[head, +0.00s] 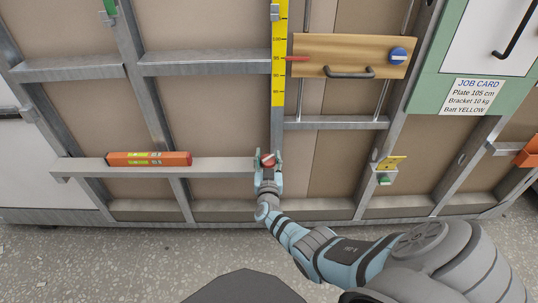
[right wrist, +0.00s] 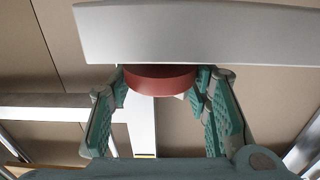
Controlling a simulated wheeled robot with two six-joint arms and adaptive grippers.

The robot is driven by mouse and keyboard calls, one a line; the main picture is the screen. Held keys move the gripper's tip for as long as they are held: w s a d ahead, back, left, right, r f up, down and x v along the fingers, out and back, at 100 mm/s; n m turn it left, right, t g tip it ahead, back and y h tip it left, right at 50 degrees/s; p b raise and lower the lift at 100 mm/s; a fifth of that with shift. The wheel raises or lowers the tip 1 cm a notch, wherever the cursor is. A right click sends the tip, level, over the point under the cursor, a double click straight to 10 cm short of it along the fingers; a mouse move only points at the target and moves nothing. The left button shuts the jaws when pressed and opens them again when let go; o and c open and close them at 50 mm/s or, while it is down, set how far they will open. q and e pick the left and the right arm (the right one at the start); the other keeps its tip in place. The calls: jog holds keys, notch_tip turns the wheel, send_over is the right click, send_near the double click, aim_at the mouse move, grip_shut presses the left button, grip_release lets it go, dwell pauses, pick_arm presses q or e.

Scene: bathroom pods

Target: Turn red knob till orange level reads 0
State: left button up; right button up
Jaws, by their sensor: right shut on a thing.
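The red knob (head: 267,160) sits at the right end of a grey rail (head: 222,166). In the right wrist view the red knob (right wrist: 160,79) lies between my fingers, under a pale bar (right wrist: 200,32). My right gripper (head: 268,160) is shut on the knob, with a finger on each side. The orange level (head: 150,159) lies on the left part of the rail. It has yellow-green windows and small dark marks, too small for me to read. My left gripper is not in view.
A yellow scale (head: 279,60) runs up a post above the knob. A wooden plate (head: 345,54) with a dark handle and blue knob is to its right. A job card (head: 478,92) hangs farther right. The speckled floor in front is clear.

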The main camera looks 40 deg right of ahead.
jog(key=shift+s+f, duration=0.1)
jog(key=shift+f, duration=0.1)
jog(key=o, duration=1.2)
jog(key=shift+d+f, duration=0.1)
jog(key=v, duration=1.2)
